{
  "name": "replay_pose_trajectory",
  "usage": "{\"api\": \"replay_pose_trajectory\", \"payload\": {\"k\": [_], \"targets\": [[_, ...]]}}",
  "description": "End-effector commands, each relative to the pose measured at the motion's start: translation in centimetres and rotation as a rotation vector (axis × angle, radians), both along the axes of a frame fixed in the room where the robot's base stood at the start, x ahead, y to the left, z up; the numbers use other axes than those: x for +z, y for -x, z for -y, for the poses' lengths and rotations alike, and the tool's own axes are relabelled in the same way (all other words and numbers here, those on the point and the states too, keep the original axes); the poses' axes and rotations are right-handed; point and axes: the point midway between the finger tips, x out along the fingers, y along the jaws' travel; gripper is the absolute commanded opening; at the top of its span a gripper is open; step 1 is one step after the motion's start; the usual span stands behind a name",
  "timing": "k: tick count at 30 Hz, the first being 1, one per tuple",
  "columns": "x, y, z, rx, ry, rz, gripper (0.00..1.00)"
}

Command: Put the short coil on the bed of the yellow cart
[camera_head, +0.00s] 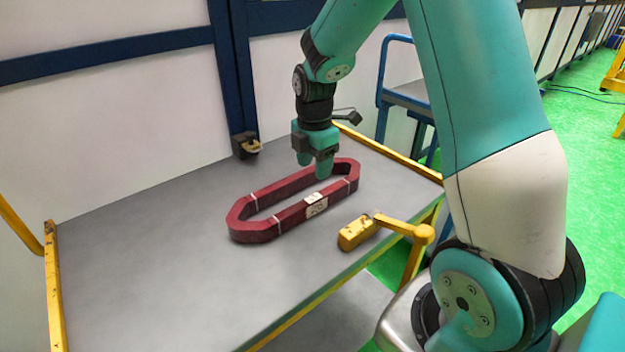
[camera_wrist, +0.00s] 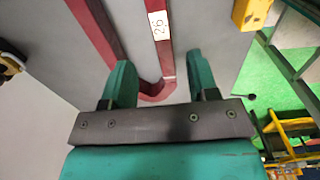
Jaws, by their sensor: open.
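A dark red coil (camera_head: 285,220), a long closed loop with white ties and a white label, lies flat on the grey bed (camera_head: 130,275) of a cart with yellow edges. It is the only coil in view; I cannot tell if it is the short one. My gripper (camera_head: 314,168) points down over the coil's far right part, open and empty. In the wrist view the coil (camera_wrist: 166,65) shows one long side between my open fingers (camera_wrist: 160,68). One finger is on the loop's inner side, the other outside. I cannot tell how far the fingertips are above it.
A yellow block on an arm (camera_head: 358,233) stands at the bed's near edge, right of the coil. A dark bracket (camera_head: 245,146) is at the wall behind. The bed's left part is clear. A blue-railed platform (camera_head: 408,95) stands behind at right.

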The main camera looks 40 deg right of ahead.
Motion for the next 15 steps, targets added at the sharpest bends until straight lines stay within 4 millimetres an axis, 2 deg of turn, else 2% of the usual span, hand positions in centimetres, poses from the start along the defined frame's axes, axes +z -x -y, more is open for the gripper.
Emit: {"api": "replay_pose_trajectory", "payload": {"k": [2,4,8,12,15], "targets": [[0.9,0.1,-0.6,-0.015,-0.005,0.008,0.54],[2.0,0.7,-2.2,-0.06,-0.023,0.018,0.54],[5.3,3.4,-7.6,-0.236,-0.094,0.04,0.54],[9.0,9.2,-14.3,-0.492,-0.203,0.014,0.54],[10.7,13.9,-17.9,-0.662,-0.267,-0.036,0.54]]}}
